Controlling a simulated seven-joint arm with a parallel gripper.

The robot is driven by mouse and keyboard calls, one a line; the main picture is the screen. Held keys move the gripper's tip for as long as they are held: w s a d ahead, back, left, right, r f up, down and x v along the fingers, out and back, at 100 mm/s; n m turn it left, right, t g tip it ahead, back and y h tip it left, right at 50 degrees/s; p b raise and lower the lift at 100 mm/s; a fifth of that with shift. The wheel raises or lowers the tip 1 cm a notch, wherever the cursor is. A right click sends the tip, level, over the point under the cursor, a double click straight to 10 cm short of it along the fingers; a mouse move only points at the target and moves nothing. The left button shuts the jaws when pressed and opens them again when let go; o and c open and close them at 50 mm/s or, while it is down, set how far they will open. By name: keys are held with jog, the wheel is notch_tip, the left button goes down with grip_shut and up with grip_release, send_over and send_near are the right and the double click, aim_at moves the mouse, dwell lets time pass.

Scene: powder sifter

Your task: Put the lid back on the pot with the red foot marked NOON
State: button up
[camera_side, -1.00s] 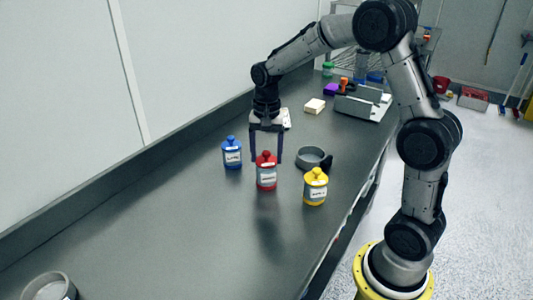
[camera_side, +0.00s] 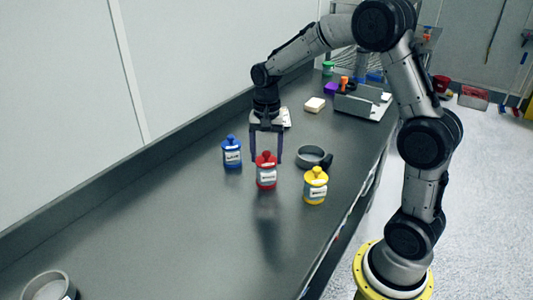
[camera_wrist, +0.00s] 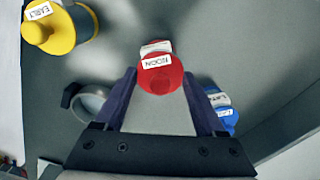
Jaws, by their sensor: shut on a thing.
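The red pot (camera_side: 266,179) stands upright on the bench, with a pale label on its body and a red foot. Its red lid (camera_side: 265,161), with a round knob, is on top; I see no clear gap between lid and pot. In the wrist view the red lid (camera_wrist: 161,78) carries a label reading NOON, and the pot is mostly hidden beneath it. My gripper (camera_side: 266,159) points down over the pot. Its two fingers are on either side of the lid, shut on it, in the wrist view too (camera_wrist: 161,82).
The blue pot (camera_side: 232,153) stands to the left and the yellow pot (camera_side: 315,187) to the right, both lidded. A grey sieve (camera_side: 310,157) with a dark handle sits close behind. A round grey container (camera_side: 49,287) is front left. The bench between is clear.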

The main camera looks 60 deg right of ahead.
jog(key=o, duration=1.3)
jog(key=shift+c, duration=0.2)
jog(key=shift+r, duration=0.15)
jog(key=shift+r, duration=3.4)
jog(key=shift+c, duration=0.2)
grip_shut()
jog(key=shift+f, duration=0.1)
